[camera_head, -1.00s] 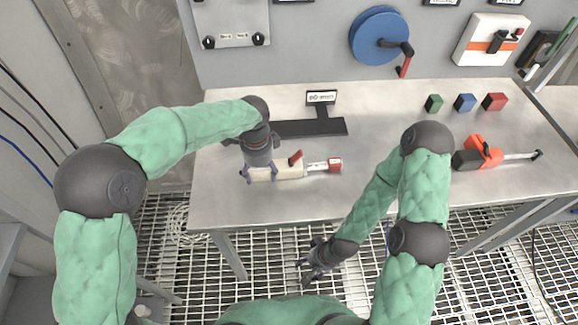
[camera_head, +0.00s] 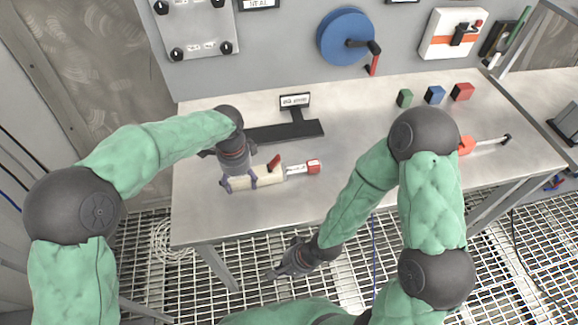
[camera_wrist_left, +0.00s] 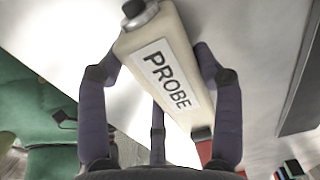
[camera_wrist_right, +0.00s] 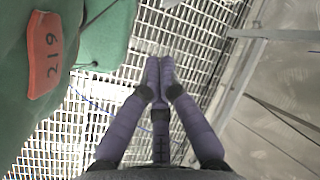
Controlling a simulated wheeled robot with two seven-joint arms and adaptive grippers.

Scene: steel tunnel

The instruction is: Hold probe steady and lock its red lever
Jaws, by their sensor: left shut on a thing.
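The probe (camera_head: 266,178) is a cream block lying on the steel table, with a metal rod and a red end piece (camera_head: 313,166) pointing right. Its red lever (camera_head: 274,163) stands up at a slant from the top. My left gripper (camera_head: 240,181) is shut around the probe's left part. In the left wrist view its fingers flank the cream body (camera_wrist_left: 160,60) with the PROBE label facing the camera; the lever is mostly hidden there. My right gripper (camera_head: 277,272) hangs in front of the table, over the floor grating. The right wrist view shows its fingertips (camera_wrist_right: 160,64) together and empty.
A black stand with a sign (camera_head: 295,101) is behind the probe. Green, blue and red blocks (camera_head: 462,92) stand at the back right. An orange tool (camera_head: 467,146) is partly hidden by my right arm. A blue wheel (camera_head: 340,25) is on the wall. The table right of the probe is clear.

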